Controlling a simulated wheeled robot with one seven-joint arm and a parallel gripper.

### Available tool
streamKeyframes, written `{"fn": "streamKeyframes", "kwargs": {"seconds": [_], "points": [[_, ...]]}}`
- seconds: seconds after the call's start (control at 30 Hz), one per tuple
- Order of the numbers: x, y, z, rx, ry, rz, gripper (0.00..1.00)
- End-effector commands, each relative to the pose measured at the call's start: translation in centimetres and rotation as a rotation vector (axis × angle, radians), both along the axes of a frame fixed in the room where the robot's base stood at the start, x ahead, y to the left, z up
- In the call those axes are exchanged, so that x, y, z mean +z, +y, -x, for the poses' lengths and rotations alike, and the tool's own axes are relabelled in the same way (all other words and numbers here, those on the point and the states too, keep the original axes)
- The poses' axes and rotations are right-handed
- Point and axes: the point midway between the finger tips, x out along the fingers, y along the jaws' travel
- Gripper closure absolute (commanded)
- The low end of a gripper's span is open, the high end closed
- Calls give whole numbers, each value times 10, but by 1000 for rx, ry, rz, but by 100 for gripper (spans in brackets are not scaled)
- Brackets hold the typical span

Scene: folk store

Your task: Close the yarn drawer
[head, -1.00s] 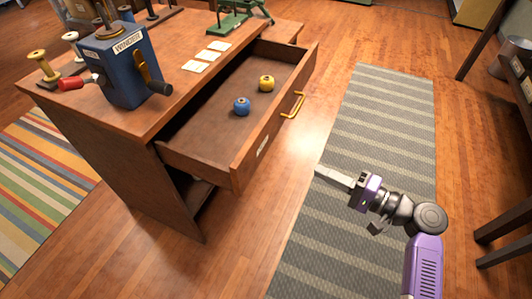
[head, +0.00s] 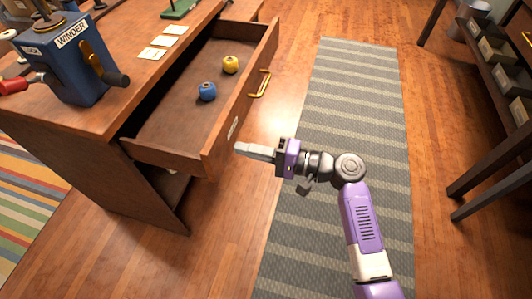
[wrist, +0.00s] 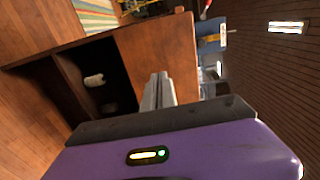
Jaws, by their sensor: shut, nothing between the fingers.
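The yarn drawer (head: 150,153) is pulled out of the wooden desk, with a brass handle (head: 260,84) and a small label on its front. A blue yarn ball (head: 207,92) and a yellow yarn ball (head: 230,64) lie inside it. My gripper (head: 238,148) is shut and empty. In the head view its tips point left at the drawer front, near the label end, and appear a small gap away from it. In the wrist view the fingers (wrist: 158,92) show closed in front of a brown wooden panel (wrist: 158,52), with a dark opening to the left.
The desk top (head: 120,60) carries a blue winder (head: 72,62) and several white cards (head: 160,46). A grey striped rug (head: 345,115) lies on open floor right of the drawer. A shelf with boxes (head: 490,50) stands at the right.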

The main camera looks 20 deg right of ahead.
Motion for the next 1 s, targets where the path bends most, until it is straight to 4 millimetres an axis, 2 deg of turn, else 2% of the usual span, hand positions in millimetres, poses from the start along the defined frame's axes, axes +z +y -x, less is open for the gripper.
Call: {"fn": "streamKeyframes", "kwargs": {"seconds": [0.2, 0.77, 0.87, 1.0], "points": [[0, 16, -11, 2, 1, -1, 100], [0, 22, -16, 0, -1, -1, 100], [0, 30, -21, 2, -1, 0, 100], [-1, 49, -35, 3, -2, 0, 100]]}}
